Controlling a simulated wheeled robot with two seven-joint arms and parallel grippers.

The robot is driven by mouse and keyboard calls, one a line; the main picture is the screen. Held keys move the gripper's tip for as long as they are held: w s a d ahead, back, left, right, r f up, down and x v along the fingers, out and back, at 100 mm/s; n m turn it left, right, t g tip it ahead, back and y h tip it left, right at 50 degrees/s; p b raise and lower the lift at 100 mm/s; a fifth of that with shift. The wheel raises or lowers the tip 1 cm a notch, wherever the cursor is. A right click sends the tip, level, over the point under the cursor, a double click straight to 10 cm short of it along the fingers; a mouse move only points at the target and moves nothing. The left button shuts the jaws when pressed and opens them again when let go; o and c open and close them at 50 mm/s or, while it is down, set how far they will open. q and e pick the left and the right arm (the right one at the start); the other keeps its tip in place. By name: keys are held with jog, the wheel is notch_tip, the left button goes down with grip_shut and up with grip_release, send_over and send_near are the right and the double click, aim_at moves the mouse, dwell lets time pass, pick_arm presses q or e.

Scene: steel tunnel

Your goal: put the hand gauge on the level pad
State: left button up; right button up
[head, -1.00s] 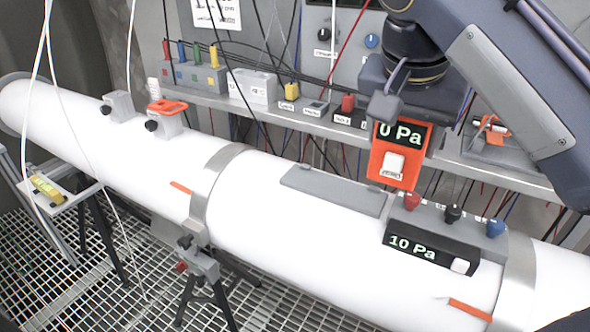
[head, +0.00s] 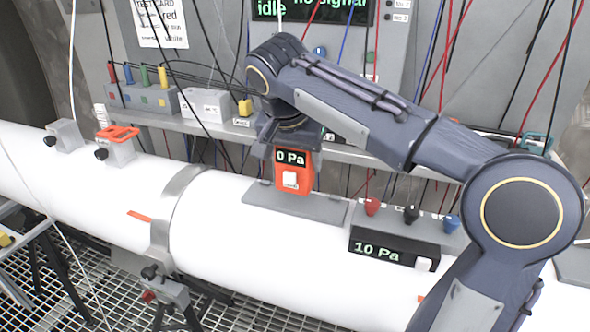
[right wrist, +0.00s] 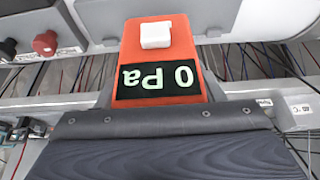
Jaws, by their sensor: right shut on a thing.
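The hand gauge (head: 294,172) is an orange box with a black display reading 0 Pa and a white button. It hangs upright below my right gripper (head: 288,143), which is shut on its top. It also shows upside down in the right wrist view (right wrist: 158,60). The level pad (head: 325,209) is a flat grey plate on top of the white tube. The gauge's lower end overlaps the pad's back left part in the head view; I cannot tell whether they touch. My left gripper is not in view.
A black box reading 10 Pa (head: 392,248) sits on the tube right of the pad, with red, black and blue knobs behind it. A grey shelf (head: 345,152) runs behind the tube. An orange-topped clamp (head: 118,142) stands on the tube at left.

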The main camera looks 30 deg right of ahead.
aim_at(296, 170)
jog(key=shift+w+f, duration=0.2)
jog(key=shift+f, duration=1.6)
jog(key=shift+f, duration=0.2)
jog(key=o, duration=1.2)
jog(key=shift+r, duration=0.1)
jog(key=shift+r, duration=0.2)
jog(key=p+v, duration=0.1)
jog(key=v, duration=1)
jog(key=shift+a+r, duration=0.15)
jog(key=shift+r, duration=0.2)
